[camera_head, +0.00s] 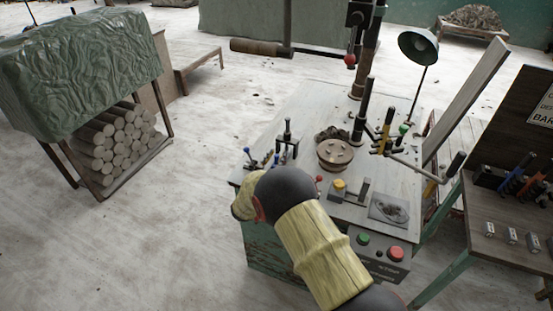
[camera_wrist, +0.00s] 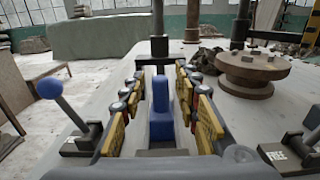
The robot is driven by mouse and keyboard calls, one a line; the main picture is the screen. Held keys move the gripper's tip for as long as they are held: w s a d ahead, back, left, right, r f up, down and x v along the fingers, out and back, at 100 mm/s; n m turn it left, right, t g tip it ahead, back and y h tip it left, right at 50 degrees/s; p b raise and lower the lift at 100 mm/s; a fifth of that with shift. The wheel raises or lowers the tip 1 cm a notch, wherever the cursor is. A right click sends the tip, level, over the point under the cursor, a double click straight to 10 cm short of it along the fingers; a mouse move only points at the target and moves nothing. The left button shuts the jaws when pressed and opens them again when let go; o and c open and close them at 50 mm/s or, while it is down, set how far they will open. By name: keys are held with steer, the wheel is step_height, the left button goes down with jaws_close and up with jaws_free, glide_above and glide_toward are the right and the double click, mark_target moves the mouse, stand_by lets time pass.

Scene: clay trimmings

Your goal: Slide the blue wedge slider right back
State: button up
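The blue wedge slider (camera_wrist: 161,112) stands upright in a dark track in the middle of the wrist view. My gripper (camera_wrist: 158,100) is open around it, with one yellow-padded finger on each side. A gap shows on the slider's left; on its right the finger is close, and I cannot tell if it touches. A dark post (camera_wrist: 159,30) rises just behind the slider. In the head view my arm hides most of the gripper, and I cannot make out the slider surely.
A blue-knobbed lever (camera_wrist: 50,92) stands left of the gripper. A lever plate marked FREE (camera_wrist: 288,155) is at the right. A round brown wheel (camera_wrist: 252,72) sits behind on the right; it also shows in the head view (camera_head: 335,153). The lamp (camera_head: 418,46) stands at the table's far right.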

steer(key=shift+c, duration=0.2)
steer(key=c, duration=0.7)
jaws_close()
